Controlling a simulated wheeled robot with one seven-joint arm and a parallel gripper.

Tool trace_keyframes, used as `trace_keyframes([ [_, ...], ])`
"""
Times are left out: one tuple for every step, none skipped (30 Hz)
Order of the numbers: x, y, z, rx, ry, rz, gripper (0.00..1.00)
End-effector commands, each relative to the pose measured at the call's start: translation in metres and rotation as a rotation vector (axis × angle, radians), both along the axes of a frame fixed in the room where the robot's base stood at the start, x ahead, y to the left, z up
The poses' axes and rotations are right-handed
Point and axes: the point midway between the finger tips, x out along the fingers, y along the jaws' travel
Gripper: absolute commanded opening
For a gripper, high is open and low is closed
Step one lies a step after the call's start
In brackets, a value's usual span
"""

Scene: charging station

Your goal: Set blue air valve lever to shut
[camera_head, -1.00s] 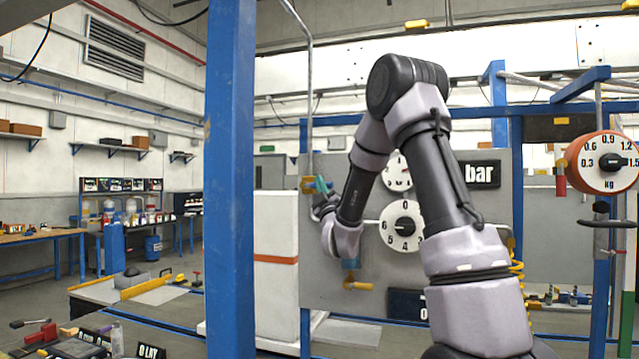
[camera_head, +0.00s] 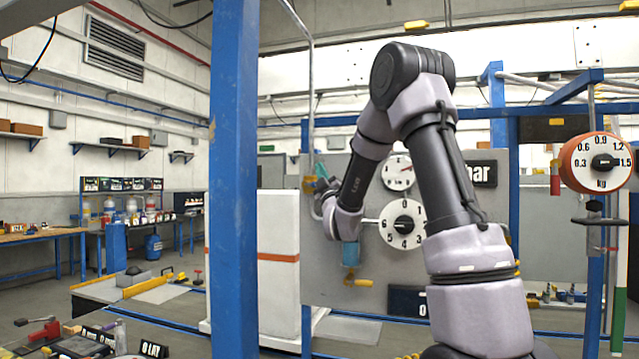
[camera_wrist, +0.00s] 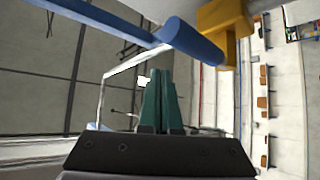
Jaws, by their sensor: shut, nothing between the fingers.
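The blue valve lever (camera_wrist: 190,40) shows large in the wrist view, joined to a yellow valve body (camera_wrist: 225,25) at its right end. My gripper (camera_wrist: 160,75) has its two green fingers together and empty, below and left of the blue lever. Whether the fingers touch it cannot be told.
A numbered dial (camera_head: 403,224) and a smaller gauge (camera_head: 398,172) are right of my wrist. A blue post (camera_head: 233,180) and a white cabinet (camera_head: 278,225) stand left of the panel.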

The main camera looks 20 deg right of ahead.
Motion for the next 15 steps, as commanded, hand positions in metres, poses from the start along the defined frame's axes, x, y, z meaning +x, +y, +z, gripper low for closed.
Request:
trace_keyframes([
  [-0.005, 0.005, -0.013, 0.000, 0.008, 0.002, 0.00],
  [-0.009, 0.007, -0.018, 0.001, 0.008, 0.003, 0.00],
  [-0.013, 0.010, -0.023, -0.001, 0.007, 0.003, 0.00],
  [-0.017, 0.013, -0.028, -0.001, 0.006, 0.003, 0.00],
  [-0.020, 0.015, -0.032, -0.001, 0.006, 0.003, 0.00],
  [-0.024, 0.018, -0.038, 0.000, 0.004, 0.003, 0.00],
  [-0.028, 0.021, -0.043, -0.001, 0.005, 0.004, 0.00],
  [-0.031, 0.023, -0.047, -0.001, 0.004, 0.003, 0.00],
  [-0.035, 0.025, -0.053, 0.000, 0.004, 0.003, 0.00],
  [-0.038, 0.028, -0.057, -0.001, 0.003, 0.004, 0.00],
  [-0.040, 0.029, -0.060, -0.001, 0.003, 0.003, 0.00],
  [-0.043, 0.031, -0.064, -0.001, 0.002, 0.003, 0.00],
  [-0.046, 0.033, -0.067, 0.000, 0.002, 0.003, 0.00],
  [-0.047, 0.034, -0.070, 0.000, 0.002, 0.003, 0.00],
  [-0.049, 0.035, -0.072, -0.001, 0.000, 0.003, 0.00],
])
